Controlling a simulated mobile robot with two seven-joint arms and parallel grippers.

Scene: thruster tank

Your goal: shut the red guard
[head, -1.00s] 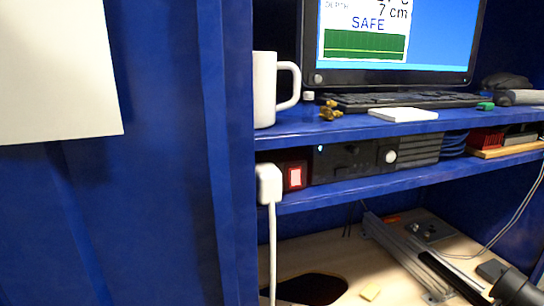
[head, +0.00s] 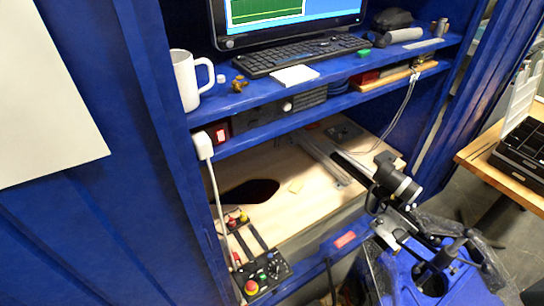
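A black control panel (head: 262,276) lies low on the left of the wooden bench. It carries a red knob on a yellow base (head: 251,287), small black knobs and a green button. A small upright red part (head: 237,258) stands at its upper left edge; it may be the red guard, but it is too small to tell whether it is open or shut. Two more small controls, one red (head: 244,217) and one red and yellow (head: 231,222), sit behind the panel. Neither of my grippers is in view.
A blue cabinet holds a white mug (head: 186,80), a keyboard (head: 303,54) and a monitor. A lit red switch (head: 221,134) and white plug (head: 203,145) sit below. The bench has a dark hole (head: 250,192). A black cylinder on a metal mount (head: 398,183) stands at its front right.

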